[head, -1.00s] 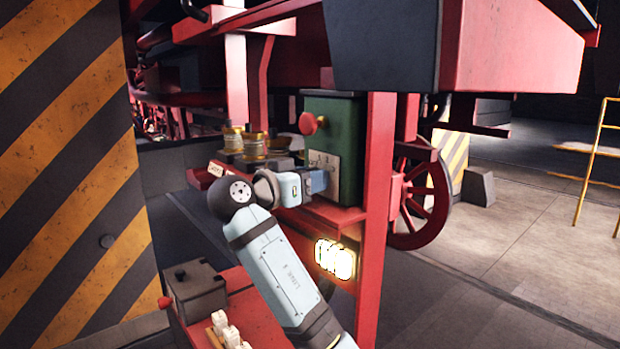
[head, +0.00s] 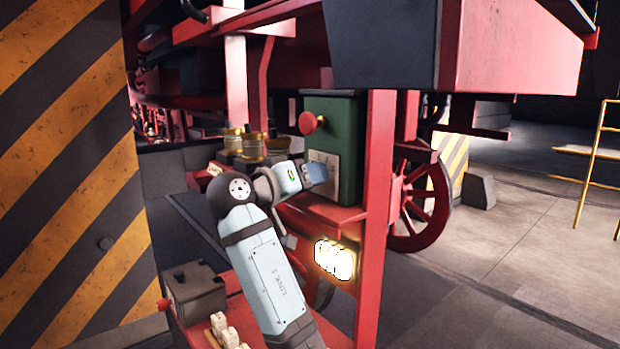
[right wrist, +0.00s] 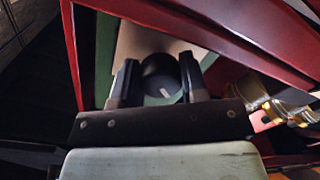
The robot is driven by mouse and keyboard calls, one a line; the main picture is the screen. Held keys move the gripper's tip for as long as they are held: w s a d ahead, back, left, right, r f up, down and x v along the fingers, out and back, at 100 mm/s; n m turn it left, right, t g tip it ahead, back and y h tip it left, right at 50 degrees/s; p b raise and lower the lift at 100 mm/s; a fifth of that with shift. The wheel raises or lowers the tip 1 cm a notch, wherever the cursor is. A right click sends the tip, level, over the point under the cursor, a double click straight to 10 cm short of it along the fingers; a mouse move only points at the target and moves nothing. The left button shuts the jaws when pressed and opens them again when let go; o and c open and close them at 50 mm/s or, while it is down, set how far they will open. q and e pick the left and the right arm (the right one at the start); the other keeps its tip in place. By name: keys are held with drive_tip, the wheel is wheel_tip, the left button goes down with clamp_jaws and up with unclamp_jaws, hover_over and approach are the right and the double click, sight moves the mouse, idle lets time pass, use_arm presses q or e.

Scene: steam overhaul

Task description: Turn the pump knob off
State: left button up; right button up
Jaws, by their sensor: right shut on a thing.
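The green box (head: 348,130) stands on a red ledge under the locomotive frame, with a pale label plate (head: 326,157) on its front. In the right wrist view, a round black knob (right wrist: 160,74) with a pale pointer mark sits on this box's front. My right gripper (head: 318,173) is at the lower part of that front. In the right wrist view its two dark fingers (right wrist: 158,80) are on both sides of the knob, shut on it. In the head view the gripper hides the knob. My left gripper is not in view.
Brass-topped jars (head: 251,146) stand left of the box. A red post (head: 376,200) stands close on the right. A lit lamp (head: 333,261) hangs below the ledge.

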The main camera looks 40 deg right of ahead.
drive_tip(key=shift+r+n, duration=0.1)
drive_tip(key=shift+n, duration=0.5)
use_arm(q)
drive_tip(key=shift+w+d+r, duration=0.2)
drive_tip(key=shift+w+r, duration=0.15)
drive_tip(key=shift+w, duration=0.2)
use_arm(e)
drive_tip(key=shift+n, duration=0.6)
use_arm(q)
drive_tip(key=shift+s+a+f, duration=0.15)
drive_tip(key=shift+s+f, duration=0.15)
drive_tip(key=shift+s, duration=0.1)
use_arm(e)
drive_tip(key=o, duration=0.9)
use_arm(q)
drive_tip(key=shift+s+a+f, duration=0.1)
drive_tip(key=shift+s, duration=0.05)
